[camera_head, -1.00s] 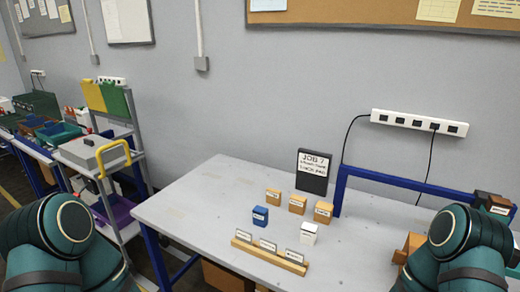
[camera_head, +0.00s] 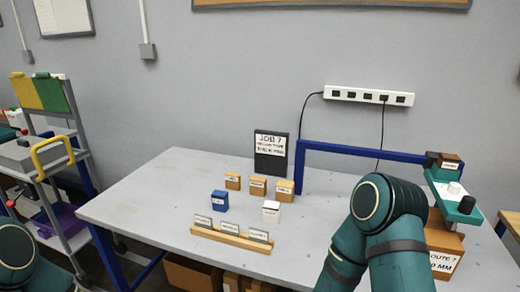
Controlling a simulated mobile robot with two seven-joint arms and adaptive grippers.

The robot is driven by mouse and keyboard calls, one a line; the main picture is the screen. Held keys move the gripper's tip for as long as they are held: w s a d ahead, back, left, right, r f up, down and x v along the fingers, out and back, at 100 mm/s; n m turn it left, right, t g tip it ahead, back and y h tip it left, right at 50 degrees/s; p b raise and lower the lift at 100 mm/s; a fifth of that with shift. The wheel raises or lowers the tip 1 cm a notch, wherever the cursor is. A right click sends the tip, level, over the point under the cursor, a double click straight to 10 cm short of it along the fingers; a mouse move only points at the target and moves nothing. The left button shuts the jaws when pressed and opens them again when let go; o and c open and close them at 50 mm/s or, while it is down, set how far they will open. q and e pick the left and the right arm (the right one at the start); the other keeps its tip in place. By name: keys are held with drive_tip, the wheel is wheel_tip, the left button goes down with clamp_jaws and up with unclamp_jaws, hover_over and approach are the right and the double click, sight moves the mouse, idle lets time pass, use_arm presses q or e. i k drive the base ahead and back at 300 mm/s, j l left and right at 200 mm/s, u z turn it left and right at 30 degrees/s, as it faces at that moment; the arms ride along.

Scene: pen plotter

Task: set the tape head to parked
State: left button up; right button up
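A blue gantry (camera_head: 365,152) stands at the table's back right. A dark and brown labelled block (camera_head: 446,163) sits at its right end. Just below is a teal plate (camera_head: 440,187) with a white knob (camera_head: 454,188) and a dark round knob (camera_head: 467,205). I cannot tell for sure which of these parts is the tape head, and its setting is not readable. My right arm's teal links cover the table's right front, left of the plate. My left arm shows only at the lower left edge.
On the table (camera_head: 150,190) stand a black job sign (camera_head: 271,153), several brown blocks (camera_head: 257,186), a blue block (camera_head: 219,201), a white block (camera_head: 271,212) and a wooden card rack (camera_head: 232,236). An orange-brown labelled box (camera_head: 443,250) is at right. The table's left part is clear.

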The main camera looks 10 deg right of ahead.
sight(462, 209)
drive_tip(key=z, duration=1.15)
